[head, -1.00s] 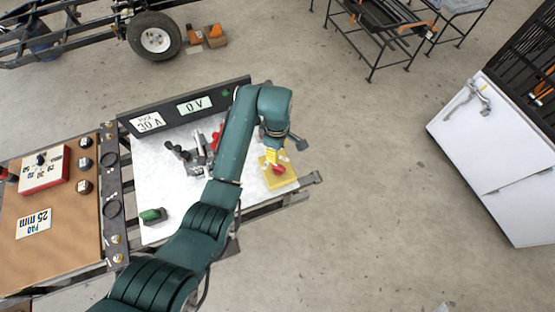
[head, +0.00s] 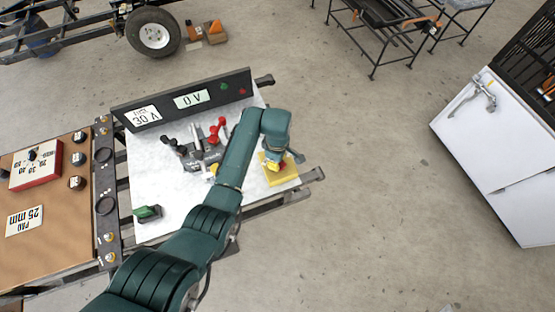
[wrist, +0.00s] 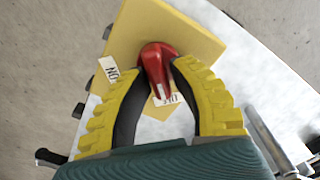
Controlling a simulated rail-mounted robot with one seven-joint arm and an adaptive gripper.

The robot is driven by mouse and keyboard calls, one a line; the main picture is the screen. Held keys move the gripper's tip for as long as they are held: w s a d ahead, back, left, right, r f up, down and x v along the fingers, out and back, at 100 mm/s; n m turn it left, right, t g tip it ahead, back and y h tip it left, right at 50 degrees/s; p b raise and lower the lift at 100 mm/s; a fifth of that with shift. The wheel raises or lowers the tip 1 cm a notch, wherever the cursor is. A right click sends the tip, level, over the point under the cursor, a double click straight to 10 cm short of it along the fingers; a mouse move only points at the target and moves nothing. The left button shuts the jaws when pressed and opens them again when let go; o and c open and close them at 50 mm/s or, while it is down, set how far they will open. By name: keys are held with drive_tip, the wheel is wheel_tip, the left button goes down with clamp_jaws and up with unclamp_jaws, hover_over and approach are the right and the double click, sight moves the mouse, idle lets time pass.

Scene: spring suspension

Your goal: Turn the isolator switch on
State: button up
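The isolator switch is a yellow plate (wrist: 195,35) with a red handle (wrist: 160,62) in the middle of the wrist view. The handle's narrow end points down the picture at a white label (wrist: 172,99), partly covered, that seems to read OFF. An ON label (wrist: 108,69) sits to the left. My gripper (wrist: 160,66) has one yellow-backed finger on each side of the handle, the tips close against it. In the head view the yellow plate (head: 284,177) is at the bench's right corner, with my gripper (head: 274,164) over it and hiding the handle.
On the white bench (head: 160,185) stand a clamp-like fixture (head: 205,155) with a red lever (head: 217,128) and a green rocker switch (head: 148,212). A dark panel behind has a 0 V display (head: 189,100).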

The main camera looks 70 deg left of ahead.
clamp_jaws()
drive_tip(key=m+p, duration=0.2)
drive_tip(key=m, duration=0.1)
drive_tip(key=shift+m, duration=0.3)
drive_tip(key=m+p, duration=0.1)
drive_tip(key=m, duration=0.3)
drive_tip(key=shift+w+f+m, duration=0.1)
drive_tip(key=shift+w+m, duration=0.05)
drive_tip(key=shift+m, duration=0.15)
drive_tip(key=m+p, duration=0.1)
drive_tip(key=m, duration=0.4)
drive_tip(key=shift+w, duration=0.15)
drive_tip(key=shift+w+m, duration=0.1)
drive_tip(key=shift+m, duration=2.3)
